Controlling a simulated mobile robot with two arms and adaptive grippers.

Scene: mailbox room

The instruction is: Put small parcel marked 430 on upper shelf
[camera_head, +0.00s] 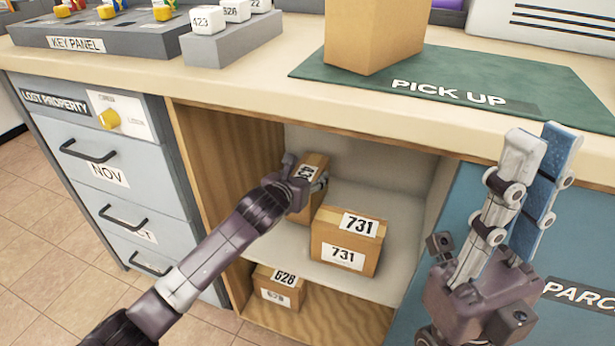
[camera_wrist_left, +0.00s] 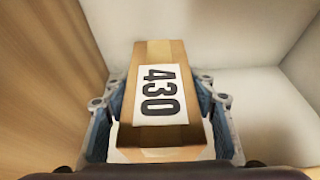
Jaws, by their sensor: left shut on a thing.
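The small parcel marked 430 (camera_wrist_left: 160,95) is a brown box with a white label, also partly visible in the head view (camera_head: 313,165). My left gripper (camera_head: 306,180) is shut on it, with its blue-padded fingers on both sides in the left wrist view (camera_wrist_left: 160,120). Gripper and parcel are inside the open cabinet, over the left part of the upper shelf (camera_head: 375,200). Whether the parcel's underside touches the shelf is hidden. My right gripper (camera_head: 545,140) is open and empty, raised in front of the counter at the right.
A parcel marked 731 (camera_head: 345,240) stands on the upper shelf, just right of the held parcel. The wooden side wall (camera_head: 205,165) is close at left. A large box (camera_head: 370,35) stands on the pick-up mat (camera_head: 480,75).

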